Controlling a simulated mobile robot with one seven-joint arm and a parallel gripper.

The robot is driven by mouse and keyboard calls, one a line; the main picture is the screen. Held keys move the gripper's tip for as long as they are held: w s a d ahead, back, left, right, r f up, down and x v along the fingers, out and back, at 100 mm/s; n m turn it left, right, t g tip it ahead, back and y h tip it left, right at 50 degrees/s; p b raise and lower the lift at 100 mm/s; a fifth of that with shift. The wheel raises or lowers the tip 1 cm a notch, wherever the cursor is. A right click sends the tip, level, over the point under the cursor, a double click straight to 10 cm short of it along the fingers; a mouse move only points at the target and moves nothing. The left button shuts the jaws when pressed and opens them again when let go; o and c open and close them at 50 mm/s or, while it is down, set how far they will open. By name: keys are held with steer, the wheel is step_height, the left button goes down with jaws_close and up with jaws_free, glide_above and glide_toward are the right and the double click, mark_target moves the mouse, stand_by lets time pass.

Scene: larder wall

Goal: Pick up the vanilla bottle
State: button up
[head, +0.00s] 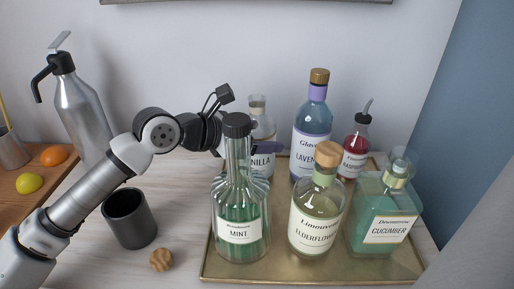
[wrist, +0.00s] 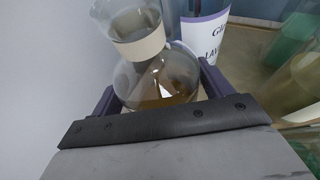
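The vanilla bottle (head: 262,122) is clear glass with a pale collar and a label partly reading "NILLA". It stands at the back left of the brass tray (head: 225,276), its lower part hidden behind the mint bottle (head: 241,207). In the wrist view the vanilla bottle (wrist: 150,76) shows amber liquid and a beige neck band. My gripper (wrist: 157,78) has one finger on each side of its body, spread wide. I cannot tell whether either finger touches the glass. In the head view the mint bottle partly hides my gripper.
The lavender bottle (head: 311,125) stands close right of the vanilla bottle. A raspberry bottle (head: 355,150), elderflower bottle (head: 315,215) and cucumber bottle (head: 384,220) share the tray. The wall is close behind.

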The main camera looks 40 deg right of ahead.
steer(key=c, duration=1.2)
steer(key=shift+r, duration=0.1)
steer(key=shift+r, duration=0.2)
